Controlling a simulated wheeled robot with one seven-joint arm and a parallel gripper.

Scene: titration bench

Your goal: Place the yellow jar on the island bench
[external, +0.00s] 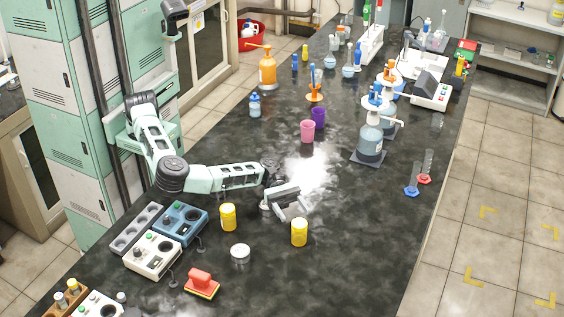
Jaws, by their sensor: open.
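Two yellow jars stand upright on the dark bench top (345,210). One yellow jar (299,233) is just in front of my gripper (292,204) in the picture. The other yellow jar (228,217) stands to the left, beside the forearm. My gripper is open, low over the bench, and nothing shows between its fingers. I cannot tell whether it touches the nearer jar. Both jars look free of the gripper.
A silver-lidded jar (240,254) and a red sponge-like block (201,282) are nearby. Blue (180,222) and white (152,255) hotplate-like devices stand left. Pink (307,131) and purple (319,117) cups and a dispenser bottle (370,140) are farther back. The right front bench is clear.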

